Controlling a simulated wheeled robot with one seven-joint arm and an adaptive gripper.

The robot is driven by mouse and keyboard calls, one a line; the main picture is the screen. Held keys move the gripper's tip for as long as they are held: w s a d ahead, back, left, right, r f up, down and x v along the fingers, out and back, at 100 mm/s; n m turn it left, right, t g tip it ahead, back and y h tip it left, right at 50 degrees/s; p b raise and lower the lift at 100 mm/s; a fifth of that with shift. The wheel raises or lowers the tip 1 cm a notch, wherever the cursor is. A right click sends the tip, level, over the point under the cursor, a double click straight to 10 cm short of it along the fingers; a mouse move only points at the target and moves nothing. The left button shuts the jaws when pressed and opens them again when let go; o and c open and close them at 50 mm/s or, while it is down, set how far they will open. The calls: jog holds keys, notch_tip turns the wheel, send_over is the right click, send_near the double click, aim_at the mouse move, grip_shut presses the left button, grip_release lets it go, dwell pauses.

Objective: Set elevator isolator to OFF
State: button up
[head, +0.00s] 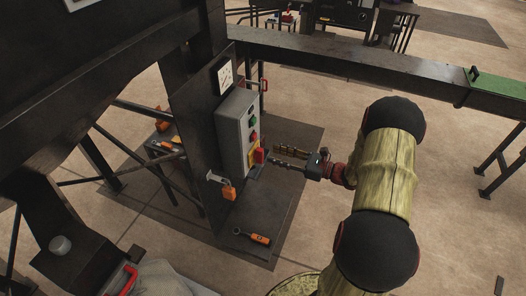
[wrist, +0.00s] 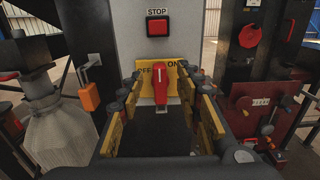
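The elevator isolator is a red handle (wrist: 160,90) on a yellow plate (wrist: 174,68) marked OFF at left and ON at right. In the wrist view the handle stands about upright and sticks out toward me. In the head view the red handle (head: 260,156) is low on a grey control box (head: 236,122). My gripper (wrist: 162,82) is open, with one yellow-padded finger on each side of the handle. I see gaps between the pads and the handle; its base is partly hidden. In the head view my gripper (head: 283,160) reaches in from the right.
Above the isolator is a red STOP button (wrist: 157,27). An orange padlock (head: 229,193) hangs at the panel's lower left. An orange-handled tool (head: 257,239) lies on the dark floor mat. Black steel beams stand left and behind; open floor lies to the right.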

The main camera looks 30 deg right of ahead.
aim_at(263, 151)
jog(key=shift+x, duration=2.55)
jog(key=c, duration=0.3)
grip_shut()
